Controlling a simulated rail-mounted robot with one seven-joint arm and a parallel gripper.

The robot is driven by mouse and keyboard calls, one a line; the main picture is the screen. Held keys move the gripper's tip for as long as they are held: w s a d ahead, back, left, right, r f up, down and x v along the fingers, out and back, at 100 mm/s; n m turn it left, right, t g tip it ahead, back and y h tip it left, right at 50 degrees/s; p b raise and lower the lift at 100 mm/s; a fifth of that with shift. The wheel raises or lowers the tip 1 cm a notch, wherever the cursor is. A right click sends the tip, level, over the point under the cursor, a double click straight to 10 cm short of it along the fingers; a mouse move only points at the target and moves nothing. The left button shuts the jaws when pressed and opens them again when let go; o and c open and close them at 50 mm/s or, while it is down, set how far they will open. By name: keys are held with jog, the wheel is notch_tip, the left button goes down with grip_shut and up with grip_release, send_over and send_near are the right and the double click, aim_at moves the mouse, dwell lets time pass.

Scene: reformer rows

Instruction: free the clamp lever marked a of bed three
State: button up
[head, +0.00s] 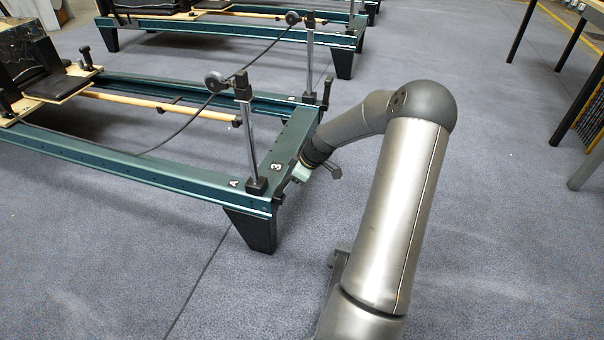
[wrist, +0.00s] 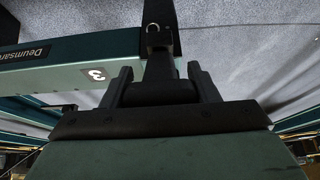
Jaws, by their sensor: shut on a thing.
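Bed three is the teal frame whose end rail (head: 283,150) carries a white 3. A white A sits beside the near post (head: 246,140). My gripper (head: 297,176) is at the outer side of this end, by the A corner. In the wrist view my gripper (wrist: 160,92) is shut on a dark lever (wrist: 160,60), which stands between its fingers. The lever's own letter does not show there. The lever at the A corner is mostly hidden by my gripper in the head view. The far corner, marked B, has a dark upright lever (head: 327,92).
Another teal bed (head: 345,38) stands behind. Tables stand at the right (head: 590,140). The grey floor (head: 480,240) on the right is clear.

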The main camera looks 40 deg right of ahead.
jog(key=shift+t+y, duration=0.6)
jog(key=shift+t, duration=0.3)
jog(key=shift+s+d+f, duration=0.3)
jog(key=shift+s+f, duration=0.15)
jog(key=shift+f, duration=0.35)
jog(key=shift+s+d+f, duration=0.3)
jog(key=shift+s+f, duration=0.15)
jog(key=shift+f, duration=0.4)
jog(key=shift+s+d+f, duration=0.3)
jog(key=shift+s+f, duration=0.15)
jog(key=shift+f, duration=0.35)
jog(key=shift+w+a, duration=0.2)
jog(key=o, duration=1.4)
jog(key=shift+s+d, duration=0.1)
jog(key=shift+d, duration=0.05)
jog(key=p+v, duration=0.6)
jog(key=v, duration=1.1)
